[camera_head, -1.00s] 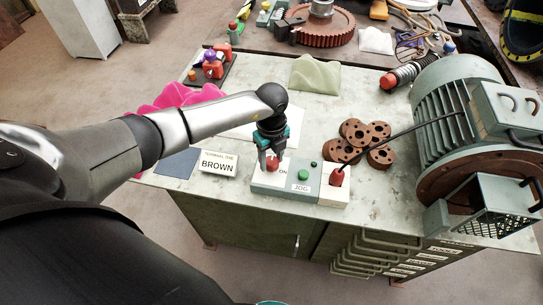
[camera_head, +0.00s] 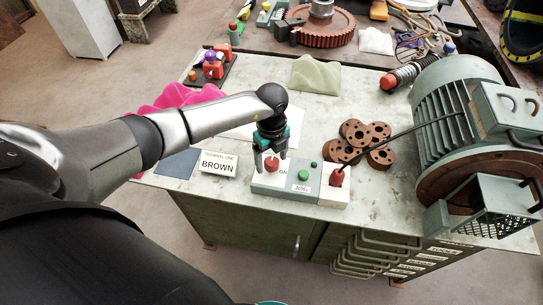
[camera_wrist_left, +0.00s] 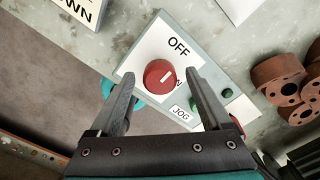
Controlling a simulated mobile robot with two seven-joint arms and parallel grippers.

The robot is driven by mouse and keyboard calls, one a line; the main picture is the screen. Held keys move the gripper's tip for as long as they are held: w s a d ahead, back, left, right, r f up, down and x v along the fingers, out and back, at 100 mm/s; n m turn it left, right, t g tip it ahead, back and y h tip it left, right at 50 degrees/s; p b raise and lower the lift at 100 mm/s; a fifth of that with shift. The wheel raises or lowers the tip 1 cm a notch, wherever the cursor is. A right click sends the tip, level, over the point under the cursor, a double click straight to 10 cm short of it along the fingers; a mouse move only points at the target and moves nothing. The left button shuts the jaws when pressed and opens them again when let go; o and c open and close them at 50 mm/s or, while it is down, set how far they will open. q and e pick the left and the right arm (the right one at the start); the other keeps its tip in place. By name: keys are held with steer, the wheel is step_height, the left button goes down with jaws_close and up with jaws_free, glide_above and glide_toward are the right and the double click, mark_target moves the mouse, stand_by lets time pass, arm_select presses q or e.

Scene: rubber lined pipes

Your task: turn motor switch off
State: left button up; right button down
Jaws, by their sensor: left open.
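The motor switch box (camera_head: 285,180) is a grey-green box near the front edge of the bench. Its red round knob (camera_wrist_left: 158,76) has a white mark slanting up and right in the left wrist view. The "OFF" label (camera_wrist_left: 178,46) is clear above the knob, and the "ON" label is partly hidden by a finger. My left gripper (camera_head: 271,157) is open above the box. Its two fingers stand on either side of the red knob (camera_head: 272,165); I cannot tell whether they touch it. My right gripper is not in view.
A green jog button (camera_head: 303,175) and a white block with a red plug (camera_head: 337,178) sit right of the knob. Brown discs (camera_head: 365,140) and a big motor (camera_head: 455,120) stand further right. A "BROWN" sign (camera_head: 218,164) lies left. The bench's front edge is close.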

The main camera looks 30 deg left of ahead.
mark_target(272, 161)
arm_select(q)
step_height(272, 161, up, 15)
steer(key=shift+r, duration=0.15)
stand_by(0.4)
